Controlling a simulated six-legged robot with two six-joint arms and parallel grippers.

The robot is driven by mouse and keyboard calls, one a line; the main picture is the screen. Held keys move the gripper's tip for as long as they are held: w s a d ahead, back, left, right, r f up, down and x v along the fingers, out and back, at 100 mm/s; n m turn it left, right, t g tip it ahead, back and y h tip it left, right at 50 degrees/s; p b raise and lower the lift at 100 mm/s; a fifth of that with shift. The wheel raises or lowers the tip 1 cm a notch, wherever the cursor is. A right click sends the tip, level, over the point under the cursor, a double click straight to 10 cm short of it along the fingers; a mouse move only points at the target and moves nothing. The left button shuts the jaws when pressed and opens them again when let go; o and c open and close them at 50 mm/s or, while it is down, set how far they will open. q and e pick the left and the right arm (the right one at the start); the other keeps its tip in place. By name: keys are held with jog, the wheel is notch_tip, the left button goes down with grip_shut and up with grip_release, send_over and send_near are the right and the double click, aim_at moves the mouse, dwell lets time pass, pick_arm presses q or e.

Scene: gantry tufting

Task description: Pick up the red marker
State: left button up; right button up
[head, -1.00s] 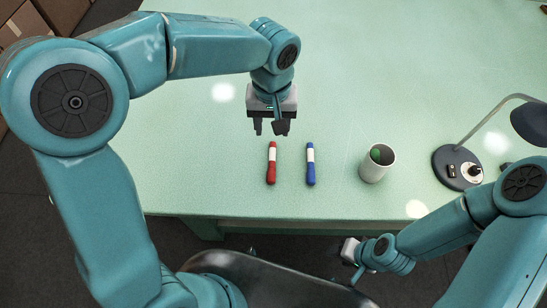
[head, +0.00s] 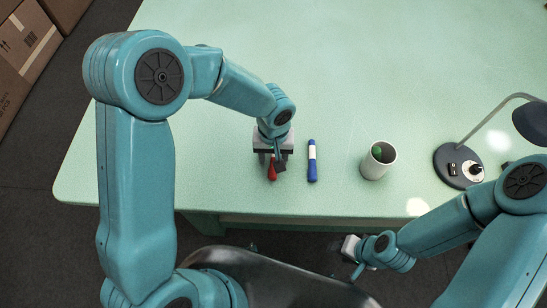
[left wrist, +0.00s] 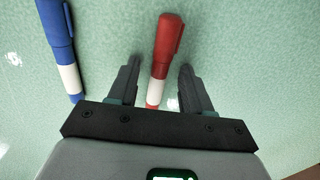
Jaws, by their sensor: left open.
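The red marker (head: 272,174) lies on the green table, mostly hidden under my left gripper in the head view. My left gripper (head: 271,170) is open over it. In the left wrist view, the red marker (left wrist: 166,50) with its white band lies between the two spread fingers of the left gripper (left wrist: 157,85), with a gap on each side. My right gripper (head: 350,258) is in front of the table's near edge, away from the markers; its fingers are too small to tell.
A blue marker (head: 312,162) lies just right of the red one, and also shows in the left wrist view (left wrist: 58,35). A white cup (head: 377,162) with something green in it stands further right. A lamp (head: 458,168) stands at the right. The table's back (head: 330,60) is clear.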

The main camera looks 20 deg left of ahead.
pick_arm(q)
grip_shut()
jog(key=shift+r, duration=0.15)
